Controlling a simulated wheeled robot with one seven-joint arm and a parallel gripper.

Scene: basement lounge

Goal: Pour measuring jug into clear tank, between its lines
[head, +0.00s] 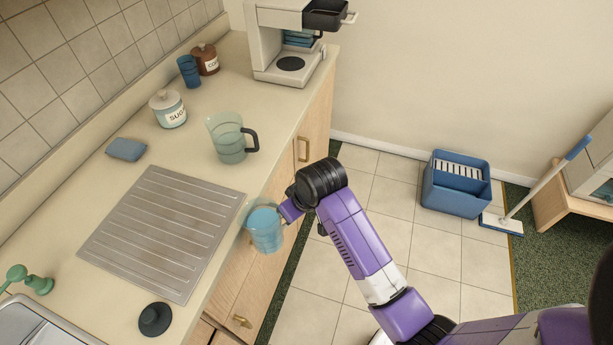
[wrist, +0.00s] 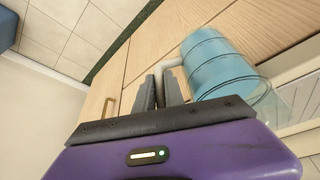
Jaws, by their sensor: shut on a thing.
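The measuring jug (head: 265,232) is see-through and filled with blue liquid. My gripper (head: 286,212) is shut on its handle and holds it near the counter's front edge, roughly upright. In the wrist view, the jug (wrist: 215,65) shows rings around its side, and its pale handle sits between the fingers of my gripper (wrist: 165,88).
A ribbed metal drainer (head: 163,230) lies on the counter left of the jug. A sugar jar (head: 168,109), a blue sponge (head: 126,149) and a black stopper (head: 155,318) stand clear of the tank. A coffee machine (head: 285,45) is at the back. Counter around the tank is free.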

